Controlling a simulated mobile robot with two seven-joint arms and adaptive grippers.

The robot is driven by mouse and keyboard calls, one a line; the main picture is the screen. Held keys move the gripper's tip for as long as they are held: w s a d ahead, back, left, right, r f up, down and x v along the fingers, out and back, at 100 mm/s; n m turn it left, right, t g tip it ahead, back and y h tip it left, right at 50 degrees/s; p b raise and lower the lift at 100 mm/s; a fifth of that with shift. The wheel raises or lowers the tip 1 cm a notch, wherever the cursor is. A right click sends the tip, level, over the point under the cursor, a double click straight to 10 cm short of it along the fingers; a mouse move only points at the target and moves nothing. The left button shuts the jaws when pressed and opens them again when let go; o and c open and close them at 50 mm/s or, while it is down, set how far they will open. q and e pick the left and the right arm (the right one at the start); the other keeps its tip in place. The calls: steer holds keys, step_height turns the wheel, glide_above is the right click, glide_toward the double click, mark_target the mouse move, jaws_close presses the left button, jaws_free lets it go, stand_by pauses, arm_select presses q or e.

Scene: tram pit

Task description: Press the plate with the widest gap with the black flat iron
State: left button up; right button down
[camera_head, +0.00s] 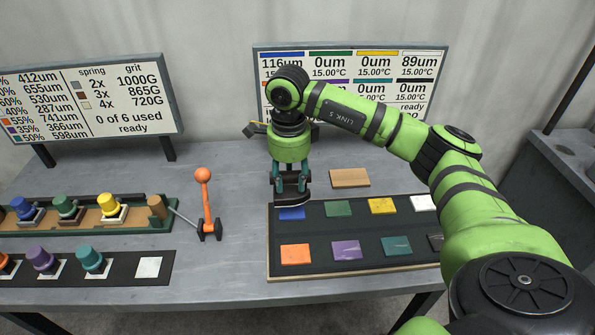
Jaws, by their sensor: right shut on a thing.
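A dark tray (330,226) on the table holds coloured plates in two rows. The back row has a blue plate (291,213), a green plate (338,208), a yellow plate (382,205) and a white plate (423,202). The front row has an orange plate (295,254), a purple plate (346,250), a teal plate (396,246) and a black plate (436,241), partly behind my right arm. My right gripper (291,190) points down, shut on the black flat iron (292,201), at the blue plate's back edge. Contact is unclear. My left gripper is out of view.
The back display (425,62) reads 116um for blue and 89um for white; my arm covers the orange reading. A brown block (350,178) lies behind the tray. An orange-knobbed lever (204,195) and racks of coloured knobs (66,207) stand left. Another board (85,100) lists springs and grits.

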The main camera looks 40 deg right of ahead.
mark_target(291, 193)
steer(key=shift+d, duration=0.25)
step_height(291, 193, down, 2)
steer(key=shift+a+f+b, duration=0.15)
steer(key=shift+f+b, duration=0.1)
steer(key=shift+b, duration=1)
steer(key=shift+f, duration=0.4)
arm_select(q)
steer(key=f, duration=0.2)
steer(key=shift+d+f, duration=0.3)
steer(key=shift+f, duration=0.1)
arm_select(e)
steer(key=shift+r, duration=0.15)
arm_select(q)
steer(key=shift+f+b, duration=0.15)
steer(key=shift+b, duration=0.25)
arm_select(e)
steer(key=shift+f, duration=0.25)
steer(key=shift+f+b, duration=0.5)
steer(key=shift+f, duration=0.15)
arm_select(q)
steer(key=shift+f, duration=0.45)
arm_select(e)
steer(key=shift+r, duration=0.1)
